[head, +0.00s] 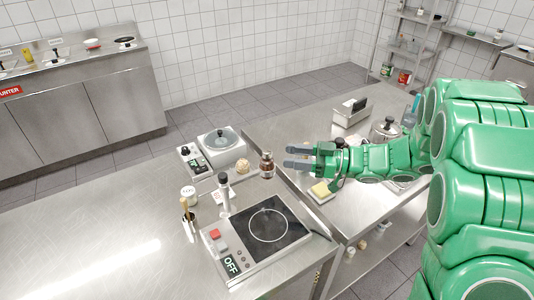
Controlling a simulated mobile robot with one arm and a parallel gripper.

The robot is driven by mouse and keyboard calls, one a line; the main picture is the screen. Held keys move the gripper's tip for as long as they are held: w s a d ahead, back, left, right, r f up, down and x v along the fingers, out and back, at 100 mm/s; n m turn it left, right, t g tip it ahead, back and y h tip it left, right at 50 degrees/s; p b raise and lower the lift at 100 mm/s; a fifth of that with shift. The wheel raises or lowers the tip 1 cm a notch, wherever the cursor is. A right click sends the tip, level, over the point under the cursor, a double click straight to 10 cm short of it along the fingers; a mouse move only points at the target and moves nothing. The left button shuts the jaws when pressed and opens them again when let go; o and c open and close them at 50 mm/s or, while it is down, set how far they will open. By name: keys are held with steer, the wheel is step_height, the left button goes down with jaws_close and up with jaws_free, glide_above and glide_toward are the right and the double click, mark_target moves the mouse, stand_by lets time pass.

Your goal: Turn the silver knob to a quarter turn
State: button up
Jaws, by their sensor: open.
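A portable cooktop (262,232) with a black glass top lies on the near steel counter. Its left panel has a red button, small controls and an "OFF" display. A small pale round control (220,244) on that panel may be the silver knob, but it is too small to be sure. A second appliance (212,152) with a round grey top stands farther back, with a dark display and a small control at its left. My gripper (290,156) points left, open and empty, above the gap between the counters, right of both appliances. It touches neither.
A brown bottle (267,165), a tan ball (243,166), a jar (188,194), an upright black-and-silver utensil (224,190) and a holder (190,228) stand around the appliances. A yellow sponge (320,189) lies below my gripper. The near counter's left part is clear.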

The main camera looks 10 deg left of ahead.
mark_target(267, 151)
steer(key=shift+s+a, duration=0.15)
steer(key=shift+a, duration=1.8)
steer(key=shift+s+a, duration=0.15)
steer(key=shift+a, duration=1.75)
steer(key=shift+c, duration=0.4)
steer(key=c, duration=0.8)
steer(key=shift+r+m+t, duration=0.1)
steer(key=shift+m+t, duration=1.1)
steer(key=shift+t, duration=0.6)
steer(key=shift+c, duration=0.2)
steer(key=shift+m+t+h, duration=0.4)
steer(key=shift+m+t, duration=0.5)
steer(key=shift+t, duration=0.7)
